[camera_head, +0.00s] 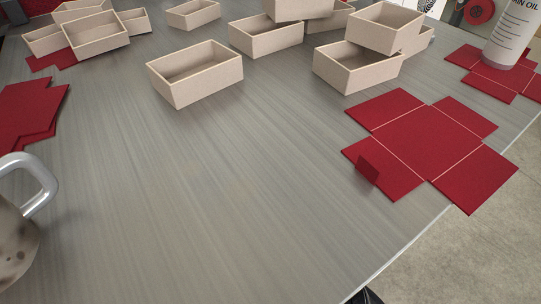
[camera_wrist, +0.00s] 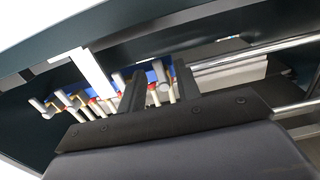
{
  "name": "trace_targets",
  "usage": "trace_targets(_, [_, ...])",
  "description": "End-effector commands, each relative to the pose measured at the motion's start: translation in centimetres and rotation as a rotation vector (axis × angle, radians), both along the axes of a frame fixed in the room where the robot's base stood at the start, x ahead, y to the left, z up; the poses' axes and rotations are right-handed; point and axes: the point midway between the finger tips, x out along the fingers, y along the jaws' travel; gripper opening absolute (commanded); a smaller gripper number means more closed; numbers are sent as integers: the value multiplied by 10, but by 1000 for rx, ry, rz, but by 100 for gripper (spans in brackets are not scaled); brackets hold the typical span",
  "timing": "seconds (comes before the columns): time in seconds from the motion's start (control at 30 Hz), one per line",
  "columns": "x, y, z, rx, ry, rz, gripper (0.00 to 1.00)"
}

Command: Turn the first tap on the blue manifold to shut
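The blue manifold (camera_wrist: 158,70) shows in the wrist view inside a dark machine housing, partly hidden behind my gripper. A row of taps (camera_wrist: 75,105) with pale grey-white levers and small red and yellow parts runs along it. I cannot tell for certain which tap is the first. My gripper (camera_wrist: 159,80) is open, its two dark fingers apart and pointing towards the manifold. A pale lever shows between the fingers; I cannot tell whether they touch it. The manifold and my gripper are not in the head view.
In the wrist view, metal rods (camera_wrist: 265,50) run at the right and a dark housing panel (camera_wrist: 140,25) crosses above. In the head view, a grey table (camera_head: 200,200) holds several beige boxes (camera_head: 195,85), red flat blanks (camera_head: 425,140), a mug (camera_head: 15,240) and a white bottle (camera_head: 510,35).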

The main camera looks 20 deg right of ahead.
Motion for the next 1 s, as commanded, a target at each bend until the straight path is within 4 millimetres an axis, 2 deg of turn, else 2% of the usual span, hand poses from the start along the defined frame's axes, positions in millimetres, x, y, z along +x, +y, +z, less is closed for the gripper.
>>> trace_targets(0.13, [0,0,0,0,0,0,31])
trace_targets(0.5, [0,0,0,0,0,0,1])
trace_targets(1.0, [-1,1,-1,48,9,1,0])
